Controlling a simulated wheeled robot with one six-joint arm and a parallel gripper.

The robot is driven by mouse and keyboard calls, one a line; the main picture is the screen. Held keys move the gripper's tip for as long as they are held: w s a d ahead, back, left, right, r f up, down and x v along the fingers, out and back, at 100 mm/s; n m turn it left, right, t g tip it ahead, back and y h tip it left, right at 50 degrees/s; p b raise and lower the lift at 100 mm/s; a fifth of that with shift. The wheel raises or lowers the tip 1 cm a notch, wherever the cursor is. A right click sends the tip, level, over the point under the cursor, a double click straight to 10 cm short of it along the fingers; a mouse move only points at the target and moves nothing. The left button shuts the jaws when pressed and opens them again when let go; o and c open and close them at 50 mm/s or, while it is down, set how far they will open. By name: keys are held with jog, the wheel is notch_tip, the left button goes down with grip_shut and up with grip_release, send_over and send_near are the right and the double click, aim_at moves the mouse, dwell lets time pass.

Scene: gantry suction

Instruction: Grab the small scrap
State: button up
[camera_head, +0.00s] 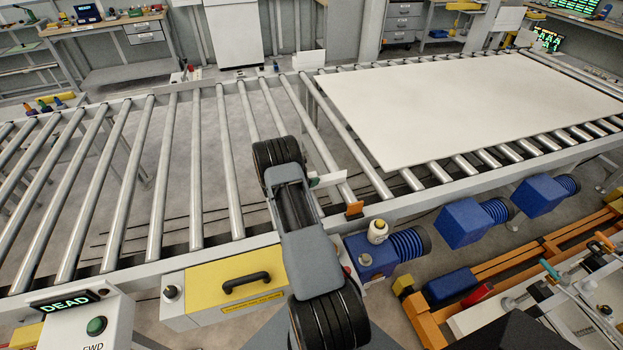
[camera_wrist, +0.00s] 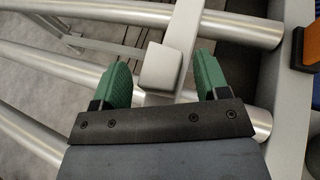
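My gripper (camera_wrist: 163,66) is open, with its two green fingers apart over the rollers. In the wrist view a pale grey block (camera_wrist: 160,68) lies between the fingertips, with gaps on both sides. A pale bar runs from it toward the top of that view. In the head view a small whitish strip (camera_head: 330,179) shows just right of my gripper (camera_head: 313,182), and it appears to be the same piece. I cannot tell for sure that this is the small scrap. Most of the fingers are hidden behind my wrist in the head view.
A large white sheet (camera_head: 470,100) lies on the rollers at the right. An orange block (camera_head: 354,209) sits on the near rail, close to my gripper. Blue motors (camera_head: 475,221) stand below that rail. The rollers at the left are bare.

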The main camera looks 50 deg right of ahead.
jog(key=c, duration=1)
jog(key=shift+o, duration=0.2)
